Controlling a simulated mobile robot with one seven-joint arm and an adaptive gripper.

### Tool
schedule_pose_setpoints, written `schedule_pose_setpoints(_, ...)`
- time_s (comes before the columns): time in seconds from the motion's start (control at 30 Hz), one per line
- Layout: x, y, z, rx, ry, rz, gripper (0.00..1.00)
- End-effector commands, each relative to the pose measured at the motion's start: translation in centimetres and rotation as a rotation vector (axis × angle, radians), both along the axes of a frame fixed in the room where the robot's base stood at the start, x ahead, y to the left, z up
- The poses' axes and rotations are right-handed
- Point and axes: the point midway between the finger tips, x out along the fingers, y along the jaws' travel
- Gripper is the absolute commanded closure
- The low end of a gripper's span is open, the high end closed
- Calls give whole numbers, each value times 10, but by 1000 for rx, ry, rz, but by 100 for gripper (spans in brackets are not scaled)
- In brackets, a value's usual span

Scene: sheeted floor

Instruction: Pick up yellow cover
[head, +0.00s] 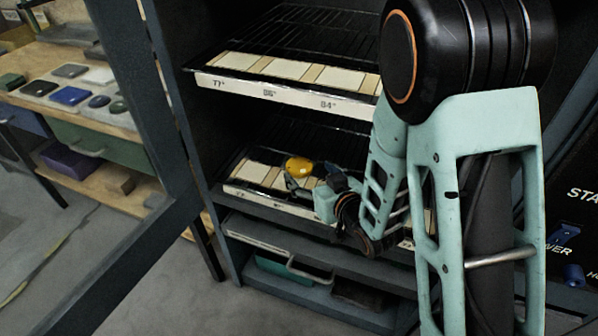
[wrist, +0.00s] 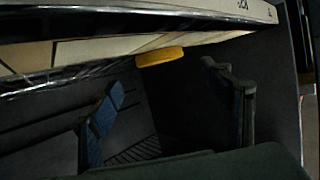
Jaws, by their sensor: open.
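The yellow cover (head: 299,166) is a small rounded yellow piece on the lower rack of the dark cabinet, near its left part. In the wrist view the yellow cover (wrist: 160,57) shows as a flat yellow edge at the pale tiled strip, beyond and between my fingertips. My gripper (head: 312,180) is at the front of that rack, close to the cover. In the wrist view my gripper (wrist: 162,80) has its two dark fingers spread wide with nothing between them. Whether a finger touches the cover cannot be told.
An upper rack with a numbered label strip (head: 290,95) is above my gripper. A wooden bench (head: 50,105) with several small items is at left. Grey floor is open at front left.

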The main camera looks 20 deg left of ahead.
Motion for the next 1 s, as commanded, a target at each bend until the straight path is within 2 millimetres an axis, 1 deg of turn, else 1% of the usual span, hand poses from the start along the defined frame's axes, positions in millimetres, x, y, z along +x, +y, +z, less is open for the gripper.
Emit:
schedule_pose_setpoints(0.17, 8, 8, -6, -1, 0, 0, 28)
schedule_pose_setpoints(0.33, 24, 24, -20, -2, 0, 2, 28)
schedule_pose_setpoints(0.5, 37, 34, -23, -1, -1, 0, 28)
schedule_pose_setpoints(0.77, 39, 35, -23, -1, 1, -1, 28)
schedule_pose_setpoints(1.0, 39, 35, -23, -1, -1, -1, 54)
